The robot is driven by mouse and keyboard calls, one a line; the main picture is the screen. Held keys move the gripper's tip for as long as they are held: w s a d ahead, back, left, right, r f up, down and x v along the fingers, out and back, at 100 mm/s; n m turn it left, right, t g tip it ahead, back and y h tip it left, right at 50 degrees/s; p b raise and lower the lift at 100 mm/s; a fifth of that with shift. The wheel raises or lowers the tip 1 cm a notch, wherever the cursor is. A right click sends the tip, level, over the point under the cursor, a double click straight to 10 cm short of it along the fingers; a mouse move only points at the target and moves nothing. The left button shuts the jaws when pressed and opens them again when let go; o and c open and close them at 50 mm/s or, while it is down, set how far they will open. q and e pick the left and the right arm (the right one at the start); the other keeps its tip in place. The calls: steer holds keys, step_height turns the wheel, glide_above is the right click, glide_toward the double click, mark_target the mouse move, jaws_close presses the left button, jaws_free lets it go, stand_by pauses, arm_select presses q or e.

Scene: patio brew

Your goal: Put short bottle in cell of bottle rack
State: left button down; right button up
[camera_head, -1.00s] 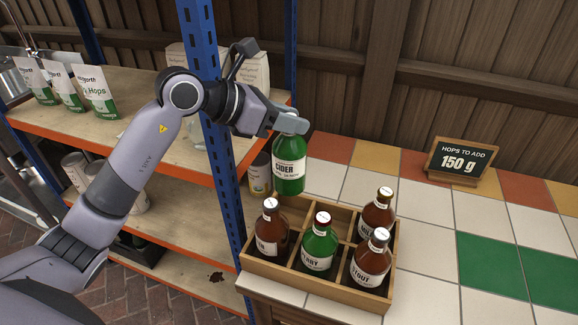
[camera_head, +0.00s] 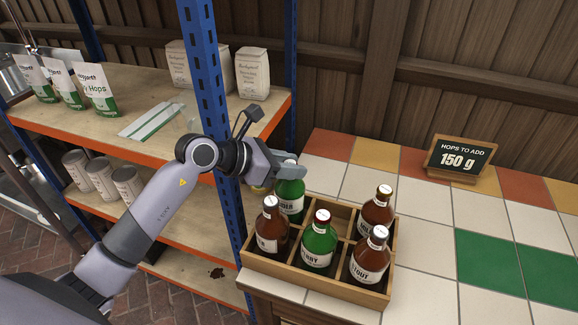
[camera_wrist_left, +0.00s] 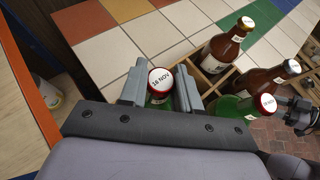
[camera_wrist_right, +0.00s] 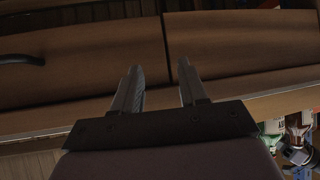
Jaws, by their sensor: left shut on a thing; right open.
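The short green cider bottle (camera_head: 290,197) stands upright in the back left cell of the wooden bottle rack (camera_head: 318,284); its lower part is hidden, so I cannot tell whether it touches the floor of the cell. My left gripper (camera_head: 290,172) is shut on its neck. The rack's back middle cell is empty. My right gripper (camera_wrist_right: 160,88) is open and empty in the right wrist view, before brown wooden panels.
A brown bottle (camera_head: 271,230), a green bottle with a red cap (camera_head: 320,243) and a stout bottle (camera_head: 369,260) fill the front row. Another brown bottle (camera_head: 376,211) is back right. A blue shelf post (camera_head: 212,110) stands close left of my gripper.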

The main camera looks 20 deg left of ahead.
arm_select(q)
steer(key=shift+f, duration=0.4)
steer(key=c, duration=0.8)
jaws_free()
steer(key=b+v, duration=0.1)
steer(key=v, duration=1.1)
